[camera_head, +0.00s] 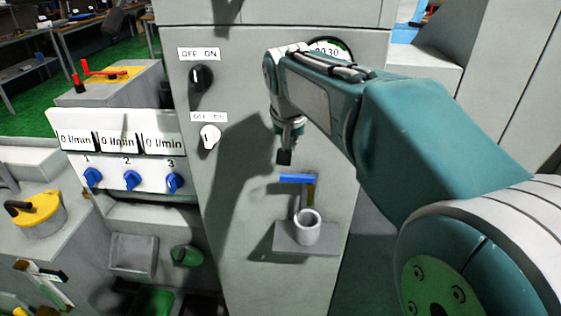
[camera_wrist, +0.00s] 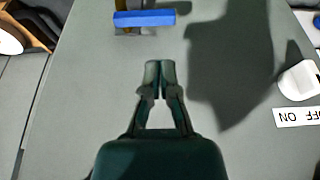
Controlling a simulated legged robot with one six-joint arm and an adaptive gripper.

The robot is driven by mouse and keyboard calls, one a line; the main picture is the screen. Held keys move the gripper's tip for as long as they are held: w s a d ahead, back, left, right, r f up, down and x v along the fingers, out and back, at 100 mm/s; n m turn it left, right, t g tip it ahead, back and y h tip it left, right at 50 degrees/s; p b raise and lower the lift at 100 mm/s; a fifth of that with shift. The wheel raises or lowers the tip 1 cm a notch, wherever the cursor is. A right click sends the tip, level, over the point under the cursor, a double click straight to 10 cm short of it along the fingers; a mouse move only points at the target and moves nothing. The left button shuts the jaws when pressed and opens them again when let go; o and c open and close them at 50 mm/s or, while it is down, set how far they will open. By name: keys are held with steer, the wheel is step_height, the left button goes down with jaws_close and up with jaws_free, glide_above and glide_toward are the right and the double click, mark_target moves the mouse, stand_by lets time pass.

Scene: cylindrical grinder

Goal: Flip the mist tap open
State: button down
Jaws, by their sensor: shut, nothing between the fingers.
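The tap has a blue lever handle (camera_head: 297,178) that lies crosswise on a small brassy body on the grey machine front. In the wrist view the blue handle (camera_wrist: 145,18) shows as a horizontal bar near the top edge. My gripper (camera_head: 284,158) points down just above the handle in the head view, and a gap shows between them. In the wrist view my gripper (camera_wrist: 160,66) is shut and empty, with its fingertips together below the blue bar. Part of the tap body is cut off at the top of the wrist view.
A grey cup (camera_head: 307,228) stands on a small shelf (camera_head: 290,246) under the tap. A black switch (camera_head: 201,78) and a white switch (camera_head: 210,136) are on the panel to the left. Farther left is a flow panel (camera_head: 118,173) with blue knobs. Bare panel surrounds the tap.

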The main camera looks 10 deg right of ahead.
mark_target(297, 178)
steer(key=shift+w+a, duration=0.1)
steer(key=shift+w, duration=0.65)
steer(key=shift+f, duration=0.1)
steer(key=x, duration=1)
